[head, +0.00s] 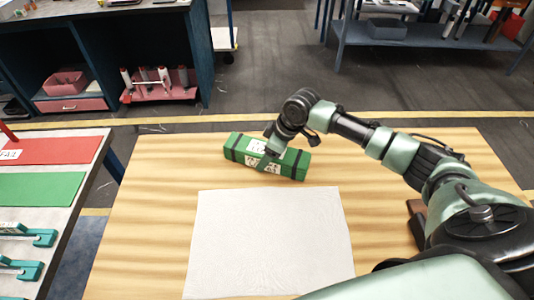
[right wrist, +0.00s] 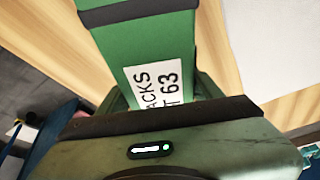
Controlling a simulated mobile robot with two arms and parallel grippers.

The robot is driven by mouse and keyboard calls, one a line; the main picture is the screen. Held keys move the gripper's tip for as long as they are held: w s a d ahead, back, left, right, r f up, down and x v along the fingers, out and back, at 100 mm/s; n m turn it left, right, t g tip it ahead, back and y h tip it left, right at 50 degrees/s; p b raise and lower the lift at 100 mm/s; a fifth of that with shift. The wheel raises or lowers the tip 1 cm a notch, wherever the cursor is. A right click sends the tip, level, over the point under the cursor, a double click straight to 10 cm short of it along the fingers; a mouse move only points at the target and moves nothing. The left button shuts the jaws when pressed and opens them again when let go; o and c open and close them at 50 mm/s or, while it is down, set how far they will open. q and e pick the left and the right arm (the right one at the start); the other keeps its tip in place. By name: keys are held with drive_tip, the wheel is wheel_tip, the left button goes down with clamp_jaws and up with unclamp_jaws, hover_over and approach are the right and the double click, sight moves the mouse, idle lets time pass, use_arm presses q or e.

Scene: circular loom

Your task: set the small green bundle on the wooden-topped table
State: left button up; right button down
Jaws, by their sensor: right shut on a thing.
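The small green bundle (head: 290,163) is a long green box shape with dark straps and a white label. It is at the far part of the wooden-topped table (head: 150,215), behind a white sheet. My right gripper (head: 272,158) is shut on the bundle near its middle, from above. In the right wrist view the bundle (right wrist: 140,45) runs up between the fingers, its label partly readable. I cannot tell for certain whether its underside touches the table. My left gripper is not in view.
A white sheet (head: 270,245) lies flat on the table's middle. A side table at the left holds a red mat (head: 55,150), a green mat (head: 40,188) and teal-handled items. Bare wood lies left of the sheet. Shelving (head: 425,35) stands beyond the floor.

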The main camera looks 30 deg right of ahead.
drive_tip(key=shift+c, duration=1.4)
unclamp_jaws()
drive_tip(key=shift+f, duration=0.1)
drive_tip(key=b+v, duration=0.1)
drive_tip(key=v, duration=1.1)
drive_tip(key=shift+s, duration=0.1)
drive_tip(key=shift+a, duration=0.1)
